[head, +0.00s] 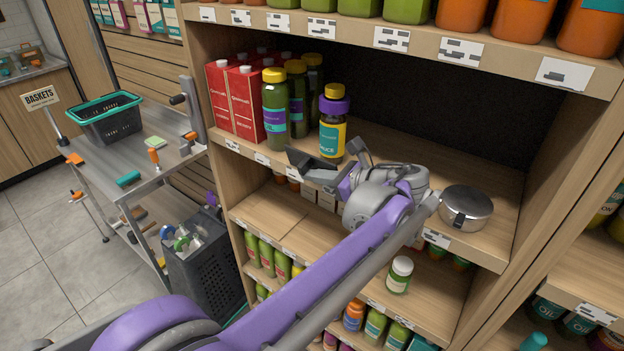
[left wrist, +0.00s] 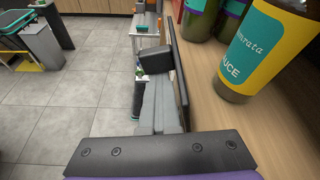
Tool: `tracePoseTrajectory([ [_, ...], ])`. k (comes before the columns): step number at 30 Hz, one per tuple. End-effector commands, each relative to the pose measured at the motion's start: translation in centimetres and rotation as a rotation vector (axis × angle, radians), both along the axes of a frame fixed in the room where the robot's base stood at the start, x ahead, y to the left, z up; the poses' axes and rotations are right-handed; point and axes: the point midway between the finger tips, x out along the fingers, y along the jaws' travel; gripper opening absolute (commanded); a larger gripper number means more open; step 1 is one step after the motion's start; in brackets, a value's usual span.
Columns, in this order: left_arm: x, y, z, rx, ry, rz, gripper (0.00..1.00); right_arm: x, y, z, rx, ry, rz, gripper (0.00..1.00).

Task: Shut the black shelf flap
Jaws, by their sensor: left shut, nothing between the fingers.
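I cannot make out the black shelf flap for certain. A dark panel (head: 430,90) stands at the back of the open shelf bay, and I cannot tell whether it is the flap. My left gripper (head: 302,162) is shut and empty at the front edge of the middle shelf (head: 410,160), just in front of the teal-and-yellow sauce bottle (head: 331,137). In the left wrist view its closed fingers (left wrist: 156,75) point along the shelf front, with the floor below. The sauce bottle (left wrist: 265,50) stands close by on the right. My right gripper is out of view.
Red cartons (head: 235,100) and green bottles (head: 275,105) stand on the left of the middle shelf. A round metal tin (head: 466,208) sits at its right front. A lone jar (head: 399,275) stands on the lower shelf. A trolley (head: 140,160) with a black basket (head: 107,118) is at left.

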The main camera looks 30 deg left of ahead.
Motion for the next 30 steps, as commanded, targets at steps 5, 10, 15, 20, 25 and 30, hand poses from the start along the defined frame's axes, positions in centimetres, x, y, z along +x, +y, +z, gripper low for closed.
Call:
tracePoseTrajectory([
  [5,0.26,0.03,0.33,0.007,0.069,0.001,0.0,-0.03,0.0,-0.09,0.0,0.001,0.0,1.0],
  [10,0.45,0.01,0.48,0.007,0.066,0.0,0.0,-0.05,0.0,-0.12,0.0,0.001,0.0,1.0],
  [15,0.55,0.0,0.56,0.007,0.064,0.001,0.0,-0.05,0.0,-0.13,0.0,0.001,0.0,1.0],
  [20,0.57,-0.01,0.58,0.007,0.064,0.001,0.0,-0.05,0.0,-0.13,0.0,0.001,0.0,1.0],
  [25,0.57,-0.01,0.58,0.007,0.063,0.0,0.0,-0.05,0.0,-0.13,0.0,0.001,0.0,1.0],
  [30,0.57,-0.01,0.58,0.007,0.063,0.0,0.0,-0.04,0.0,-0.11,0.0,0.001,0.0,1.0],
])
